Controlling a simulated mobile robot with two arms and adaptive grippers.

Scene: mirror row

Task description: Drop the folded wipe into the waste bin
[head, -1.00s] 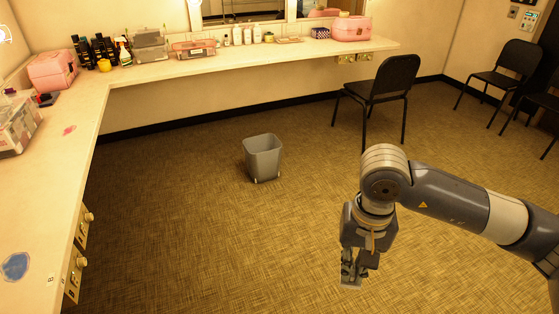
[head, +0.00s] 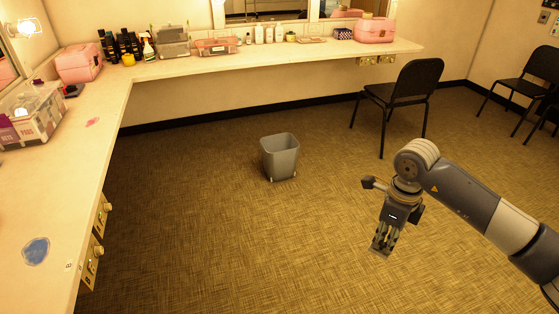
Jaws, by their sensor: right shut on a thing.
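The grey waste bin (head: 280,160) stands upright on the carpet in the middle of the head view, with its open top facing up. My right gripper (head: 382,247) hangs over the floor to the right of the bin and nearer to me, fingers pointing down, clearly apart from it. It is shut on a small pale thing at its fingertips, likely the folded wipe (head: 380,253); only a thin edge shows and the fingers hide the rest. My left gripper is not in view.
A long counter (head: 105,185) runs along the left and back walls, with a blue patch (head: 36,251) and a pink patch (head: 93,121) on it. A black chair (head: 403,92) stands behind the gripper. The carpet between gripper and bin is clear.

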